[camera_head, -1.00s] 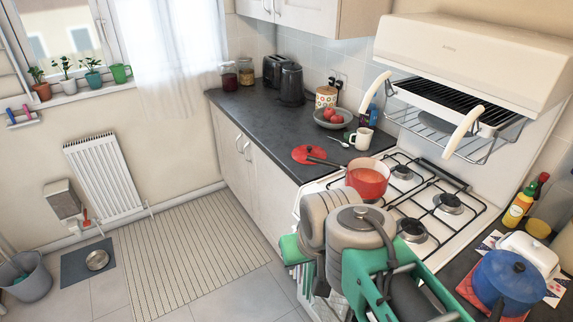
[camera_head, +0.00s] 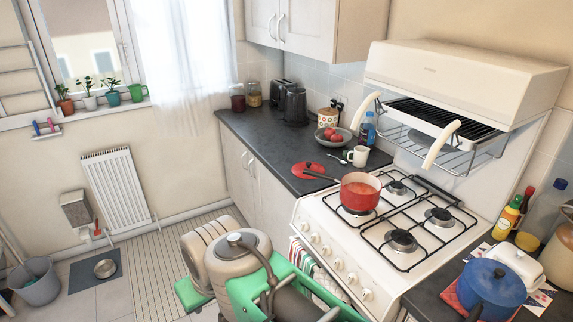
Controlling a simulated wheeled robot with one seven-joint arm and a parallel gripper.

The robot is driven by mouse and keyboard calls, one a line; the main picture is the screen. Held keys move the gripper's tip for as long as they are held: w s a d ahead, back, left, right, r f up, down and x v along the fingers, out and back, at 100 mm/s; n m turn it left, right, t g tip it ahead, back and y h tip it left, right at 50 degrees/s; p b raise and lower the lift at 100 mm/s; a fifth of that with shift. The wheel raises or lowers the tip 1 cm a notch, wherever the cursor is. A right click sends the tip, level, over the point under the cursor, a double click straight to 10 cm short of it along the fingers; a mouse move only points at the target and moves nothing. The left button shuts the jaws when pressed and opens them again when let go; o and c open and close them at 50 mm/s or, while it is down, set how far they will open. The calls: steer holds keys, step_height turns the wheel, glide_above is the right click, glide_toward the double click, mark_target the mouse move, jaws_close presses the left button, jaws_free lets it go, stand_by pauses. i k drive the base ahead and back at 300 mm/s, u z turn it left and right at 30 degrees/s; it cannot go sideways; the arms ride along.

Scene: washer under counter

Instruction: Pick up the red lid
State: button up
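The red lid (camera_head: 309,170) lies flat on the dark worktop, just left of the stove and behind the red pot (camera_head: 360,191). The red pot stands on the front left burner, and its handle reaches left toward the lid. My arm shows at the bottom centre, in front of the stove and well apart from the lid. I cannot make out my gripper's fingertips.
The white stove (camera_head: 338,240) has black pan supports. A white mug (camera_head: 359,156), a bowl of red fruit (camera_head: 333,138) and a kettle (camera_head: 295,106) stand on the worktop (camera_head: 262,138) near the lid. A blue pot (camera_head: 492,287) stands at the lower right.

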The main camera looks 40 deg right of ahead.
mark_target(297, 170)
steer(key=u, duration=0.05)
steer(key=i, duration=2.2)
steer(key=z, duration=0.8)
steer(key=i, duration=1.1)
steer(key=z, duration=1.55)
steer(key=i, duration=0.7)
steer(key=z, duration=0.5)
